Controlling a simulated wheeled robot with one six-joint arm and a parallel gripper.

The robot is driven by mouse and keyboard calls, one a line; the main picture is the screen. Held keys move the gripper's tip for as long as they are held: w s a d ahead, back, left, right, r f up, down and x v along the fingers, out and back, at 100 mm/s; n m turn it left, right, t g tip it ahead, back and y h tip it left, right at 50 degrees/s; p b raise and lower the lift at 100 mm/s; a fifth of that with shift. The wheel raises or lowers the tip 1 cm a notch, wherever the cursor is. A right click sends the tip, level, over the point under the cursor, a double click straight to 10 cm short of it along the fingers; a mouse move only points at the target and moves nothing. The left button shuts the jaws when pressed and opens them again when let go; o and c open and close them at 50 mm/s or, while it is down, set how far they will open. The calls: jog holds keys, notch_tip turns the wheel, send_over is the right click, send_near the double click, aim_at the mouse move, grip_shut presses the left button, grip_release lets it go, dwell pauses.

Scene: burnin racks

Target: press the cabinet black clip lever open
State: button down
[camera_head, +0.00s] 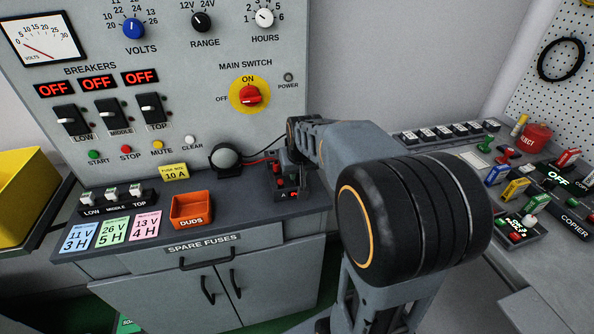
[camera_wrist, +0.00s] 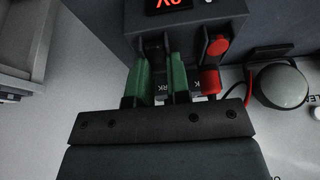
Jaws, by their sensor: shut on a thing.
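The cabinet's clip unit (camera_head: 289,192) is a dark box at the right end of the grey cabinet top, partly hidden by my arm in the head view. In the wrist view the box (camera_wrist: 190,18) has a red lit display, cut off at the top edge. The black clip lever (camera_wrist: 155,46) is a dark post at its left; a red lever (camera_wrist: 218,45) and red clip (camera_wrist: 209,82) are to the right. My gripper (camera_wrist: 161,62) has green fingers on both sides of the black lever and is shut on it. The lever's lower part is hard to see.
A grey-domed button (camera_head: 224,157) stands left of the unit; it also shows in the wrist view (camera_wrist: 280,86). A cable runs near it. The orange DUDS tray (camera_head: 191,209) and fuse cards are further left. The panel (camera_head: 190,70) rises behind.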

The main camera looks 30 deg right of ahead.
jog(key=p, duration=0.1)
jog(key=g+p, duration=0.1)
jog(key=p, duration=0.1)
jog(key=shift+w+r, duration=0.2)
jog(key=shift+r, duration=0.2)
jog(key=shift+w+g+p, duration=0.1)
jog(key=shift+g+p, duration=0.5)
jog(key=shift+p, duration=0.3)
jog(key=shift+w+d+f+g+y+p, duration=0.1)
jog(key=shift+f+g+y+p, duration=0.15)
jog(key=shift+g+p, duration=0.6)
jog(key=shift+w+f+p, duration=0.1)
jog(key=shift+f+p, duration=0.15)
jog(key=shift+p, duration=0.25)
jog(key=c, duration=1.1)
grip_release()
jog(key=r, duration=1.3)
jog(key=shift+s+r, duration=0.25)
jog(key=shift+r, duration=0.15)
jog(key=shift+w, duration=0.1)
